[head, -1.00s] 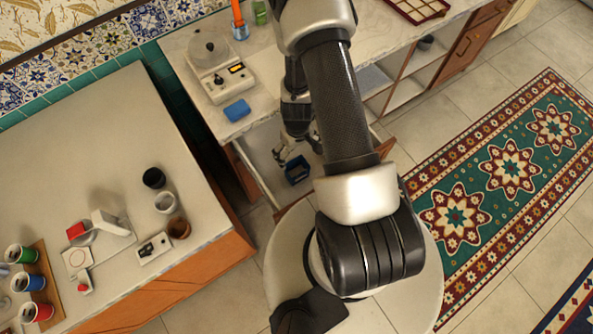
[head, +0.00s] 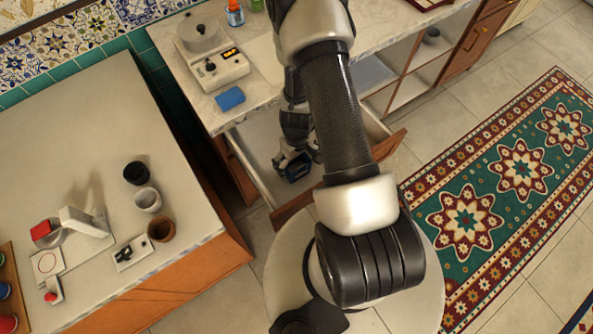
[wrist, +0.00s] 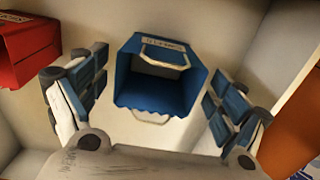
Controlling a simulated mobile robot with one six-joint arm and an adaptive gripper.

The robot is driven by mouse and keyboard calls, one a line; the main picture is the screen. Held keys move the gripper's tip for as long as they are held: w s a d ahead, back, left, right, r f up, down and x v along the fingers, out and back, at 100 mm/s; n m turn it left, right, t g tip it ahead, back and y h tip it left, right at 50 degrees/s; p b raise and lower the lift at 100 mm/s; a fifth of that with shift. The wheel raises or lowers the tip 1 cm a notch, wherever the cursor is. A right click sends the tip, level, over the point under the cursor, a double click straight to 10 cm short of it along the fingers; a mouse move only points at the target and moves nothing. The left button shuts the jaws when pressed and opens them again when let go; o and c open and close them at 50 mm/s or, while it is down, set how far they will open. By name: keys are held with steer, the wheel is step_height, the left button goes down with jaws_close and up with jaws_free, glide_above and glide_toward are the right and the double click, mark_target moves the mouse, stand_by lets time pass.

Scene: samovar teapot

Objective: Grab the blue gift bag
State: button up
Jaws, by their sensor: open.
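The blue gift bag (wrist: 157,78) sits in an open drawer and shows its open mouth and light handles in the wrist view. In the head view the bag (head: 296,173) is partly hidden by my gripper (head: 293,160). In the wrist view my gripper (wrist: 152,105) is open, with one finger on each side of the bag. Small gaps show between the fingers and the bag's sides.
A red bag (wrist: 28,50) stands left of the blue one in the wrist view. The drawer (head: 262,145) has light walls close around my gripper. A blue block (head: 230,98) lies on the counter above.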

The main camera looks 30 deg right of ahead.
mark_target(297, 167)
step_height(297, 167, down, 5)
steer(key=b, duration=0.4)
steer(key=shift+w+d, duration=0.1)
steer(key=shift+w, duration=0.05)
steer(key=shift+r, duration=0.1)
steer(key=c, duration=1)
steer(key=shift+c, duration=0.2)
